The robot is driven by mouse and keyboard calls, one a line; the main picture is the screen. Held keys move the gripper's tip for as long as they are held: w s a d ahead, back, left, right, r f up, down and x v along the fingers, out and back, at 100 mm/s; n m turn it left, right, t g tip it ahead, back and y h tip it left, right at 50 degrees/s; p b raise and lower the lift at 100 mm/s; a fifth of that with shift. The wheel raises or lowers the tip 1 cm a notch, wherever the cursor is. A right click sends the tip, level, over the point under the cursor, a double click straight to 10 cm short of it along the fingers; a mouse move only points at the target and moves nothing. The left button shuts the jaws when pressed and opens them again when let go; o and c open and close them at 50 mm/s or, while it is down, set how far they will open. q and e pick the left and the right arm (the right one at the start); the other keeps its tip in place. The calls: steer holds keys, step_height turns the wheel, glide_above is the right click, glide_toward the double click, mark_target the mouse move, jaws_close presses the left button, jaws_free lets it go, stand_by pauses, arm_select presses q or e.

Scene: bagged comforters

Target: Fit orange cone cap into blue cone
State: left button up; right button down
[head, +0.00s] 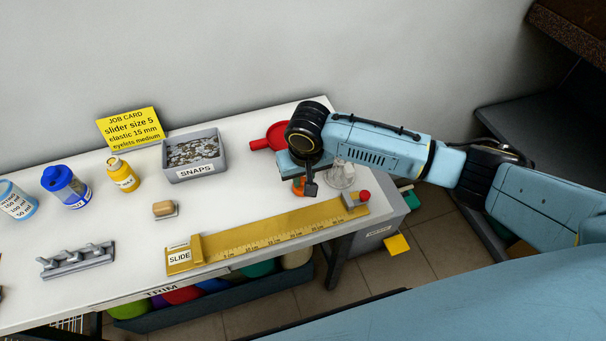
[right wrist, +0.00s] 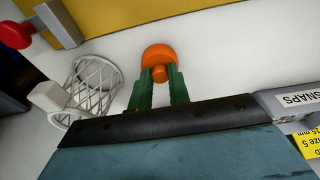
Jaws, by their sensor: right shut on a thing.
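An orange cone cap (right wrist: 158,54) is held between the green fingertips of my right gripper (right wrist: 160,76) in the right wrist view, rounded side facing away from the gripper. In the head view the right gripper (head: 304,187) is low over the right part of the table, and a small part of the orange cap (head: 297,188) shows beside a dark finger. Whether the cap touches the table is unclear. I cannot make out a blue cone in either view. My left gripper is not in view.
A white wire basket (right wrist: 92,88) stands close beside the gripper. A yellow slide ruler (head: 270,233) lies along the table's front edge. A grey SNAPS bin (head: 194,170) and a red pan-like item (head: 268,139) lie behind.

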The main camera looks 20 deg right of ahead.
steer(key=shift+f, duration=0.1)
steer(key=c, duration=0.6)
jaws_free()
steer(key=shift+s+r+p, duration=0.2)
steer(key=shift+r+p, duration=1.55)
steer(key=shift+p, duration=0.7)
steer(key=shift+s+r+p, duration=0.15)
steer(key=shift+r+p, duration=1.6)
steer(key=shift+p, duration=0.65)
step_height(320, 180, up, 13)
steer(key=s, duration=0.2)
steer(key=shift+p, duration=0.45)
